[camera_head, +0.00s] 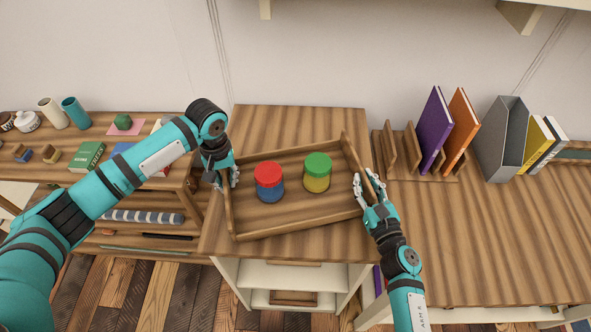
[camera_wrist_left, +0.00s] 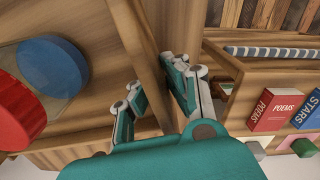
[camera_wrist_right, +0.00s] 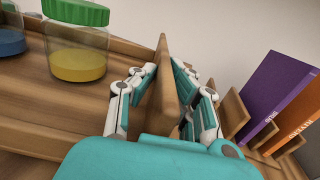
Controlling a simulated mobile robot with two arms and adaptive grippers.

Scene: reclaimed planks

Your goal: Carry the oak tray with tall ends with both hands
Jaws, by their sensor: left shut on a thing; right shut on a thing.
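The oak tray (camera_head: 290,226) with tall ends is in the middle of the head view, turned slightly, over a wooden cabinet top. It holds a jar with a red lid and blue contents (camera_head: 269,181) and a jar with a green lid and yellow contents (camera_head: 317,172), both upright. My left gripper (camera_head: 228,182) is shut on the tray's left end, which also shows in the left wrist view (camera_wrist_left: 150,50). My right gripper (camera_head: 366,188) is shut on the right end, with a finger on each side of it in the right wrist view (camera_wrist_right: 168,95). I cannot tell whether the tray touches the top.
Right of the cabinet is a wooden desk (camera_head: 480,235) with a rack of purple (camera_head: 435,128) and orange (camera_head: 461,125) books and a grey file holder (camera_head: 503,140). A shelf unit (camera_head: 95,135) with cups and books stands left. Bare cabinet top (camera_head: 290,118) shows behind the tray.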

